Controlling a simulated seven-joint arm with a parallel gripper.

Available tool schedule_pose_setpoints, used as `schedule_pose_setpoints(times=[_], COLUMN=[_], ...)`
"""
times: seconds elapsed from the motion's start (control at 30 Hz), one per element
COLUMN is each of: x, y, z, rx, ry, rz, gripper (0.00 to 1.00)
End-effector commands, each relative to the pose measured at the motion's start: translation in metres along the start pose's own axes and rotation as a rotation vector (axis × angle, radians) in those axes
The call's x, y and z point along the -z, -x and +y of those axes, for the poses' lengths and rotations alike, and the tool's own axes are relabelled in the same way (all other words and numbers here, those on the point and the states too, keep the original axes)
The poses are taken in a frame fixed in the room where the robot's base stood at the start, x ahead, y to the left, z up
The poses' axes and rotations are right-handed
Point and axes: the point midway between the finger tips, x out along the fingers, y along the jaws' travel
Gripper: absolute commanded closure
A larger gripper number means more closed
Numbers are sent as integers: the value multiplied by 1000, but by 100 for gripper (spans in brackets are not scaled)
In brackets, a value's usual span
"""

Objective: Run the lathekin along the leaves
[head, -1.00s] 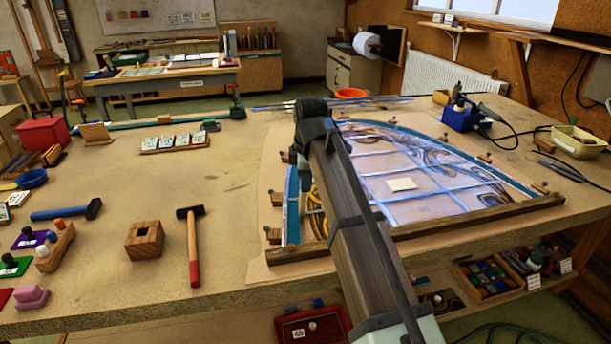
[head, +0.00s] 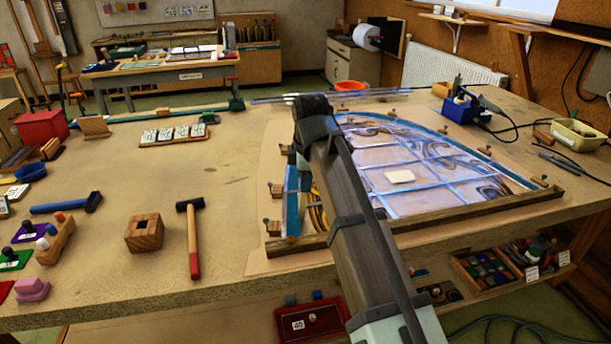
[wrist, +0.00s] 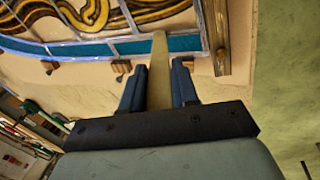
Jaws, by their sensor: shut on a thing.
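My gripper (wrist: 159,90) is shut on the lathekin (wrist: 159,70), a flat pale tan strip between its two dark blue fingers. The lathekin points away from the wrist, and its far end lies over the panel's teal border and lead lines. I cannot tell whether it touches them. The leaded panel (head: 440,180) lies on the bench, with lead lines, pale glass and dark swirls. The wrist view shows its teal border (wrist: 185,44) and amber-brown swirled glass (wrist: 110,20). In the head view, my arm hides the gripper, lathekin and part of the panel's left side.
A wooden batten (head: 470,217) edges the panel's near side, and small pegs stand around it. A pale card (head: 400,177) lies on the glass. A hammer (head: 192,235) and wooden block (head: 144,234) lie left. A soldering stand (head: 461,109) is beyond right. The bench's middle left is clear.

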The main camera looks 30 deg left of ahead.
Motion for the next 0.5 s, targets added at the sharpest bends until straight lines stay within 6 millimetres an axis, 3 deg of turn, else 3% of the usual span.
schedule_pose_setpoints(times=[0.5], x=[0], y=[3], z=[-21], rx=[6], ry=[0], rz=[-1], gripper=[100])
